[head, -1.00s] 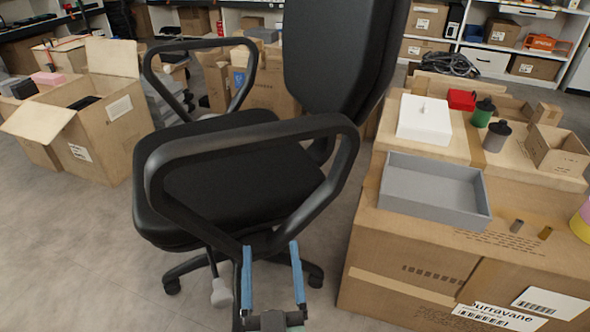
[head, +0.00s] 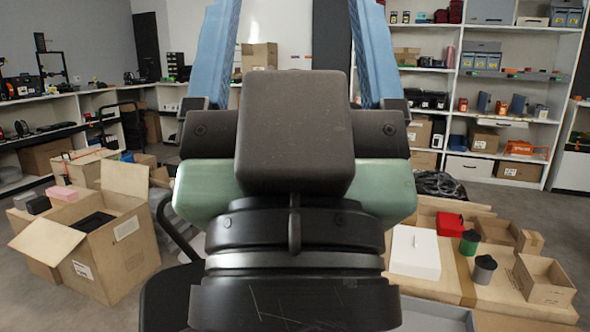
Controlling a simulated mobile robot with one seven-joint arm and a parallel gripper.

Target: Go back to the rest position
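My gripper (head: 295,40) fills the middle of the head view, close to the camera and pointing up. Its two blue fingers stand wide apart, with nothing between them in the part that shows. The fingertips run out of the top of the picture. My wrist hides the middle of the scene, including most of the black office chair (head: 165,295), whose seat edge and armrest show at the lower left.
An open carton (head: 115,265) stands on the floor at left. At right, cartons carry a white box (head: 415,250), a red item (head: 450,223), a grey canister (head: 483,272) and a small open carton (head: 543,281). A grey tray (head: 435,315) shows partly. Shelves line the back.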

